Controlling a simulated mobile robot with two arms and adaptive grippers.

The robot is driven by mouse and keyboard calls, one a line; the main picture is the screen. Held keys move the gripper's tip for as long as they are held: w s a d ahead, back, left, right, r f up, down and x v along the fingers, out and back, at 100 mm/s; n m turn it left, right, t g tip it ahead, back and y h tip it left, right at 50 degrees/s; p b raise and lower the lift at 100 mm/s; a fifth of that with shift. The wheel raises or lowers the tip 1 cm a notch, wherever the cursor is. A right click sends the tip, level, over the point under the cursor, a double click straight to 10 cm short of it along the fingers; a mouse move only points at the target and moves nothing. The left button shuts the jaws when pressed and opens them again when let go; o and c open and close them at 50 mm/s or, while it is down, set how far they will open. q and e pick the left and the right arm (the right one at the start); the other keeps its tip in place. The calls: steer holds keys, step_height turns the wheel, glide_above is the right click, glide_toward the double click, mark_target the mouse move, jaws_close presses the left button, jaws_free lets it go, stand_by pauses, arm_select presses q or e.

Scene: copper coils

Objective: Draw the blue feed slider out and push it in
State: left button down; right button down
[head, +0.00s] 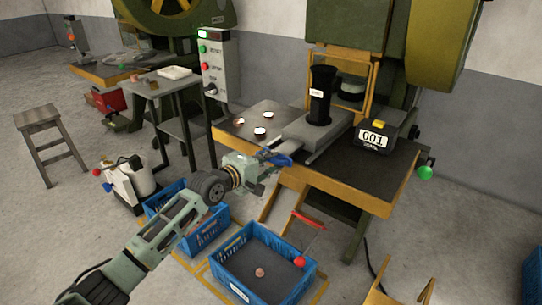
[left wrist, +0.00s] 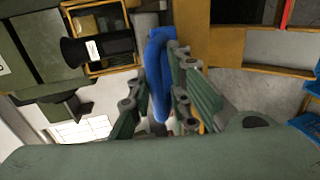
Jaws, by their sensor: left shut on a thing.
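The blue feed slider (head: 284,160) shows as a blue handle at the front edge of the press table, at the outer end of a grey metal guide (head: 318,134). In the left wrist view the blue handle (left wrist: 157,60) stands upright between the finger pads. My left gripper (head: 268,162) is shut on this handle, and its fingers hide part of it. A black upright tube (head: 321,92) with a white label stands on the guide. How far the slider is drawn out I cannot tell. My right gripper is not in view.
The press table (head: 397,186) has an orange edge and bears several small pale discs at left and a black counter box (head: 374,137) reading 001. A control box (head: 219,70) stands behind left. Blue crates (head: 234,256) lie on the floor below. A green ball knob (head: 425,172) juts out right.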

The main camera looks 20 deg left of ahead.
arm_select(q)
steer(key=shift+r, duration=0.4)
steer(key=c, duration=1.8)
jaws_free()
steer(key=shift+s+a+r, duration=0.1)
steer(key=shift+a, duration=0.1)
steer(key=shift+o, duration=0.2)
steer(key=shift+f, duration=0.25)
steer(key=shift+s, duration=0.15)
steer(key=v, duration=1.2)
steer(key=shift+d, duration=0.1)
steer(key=shift+c, duration=0.4)
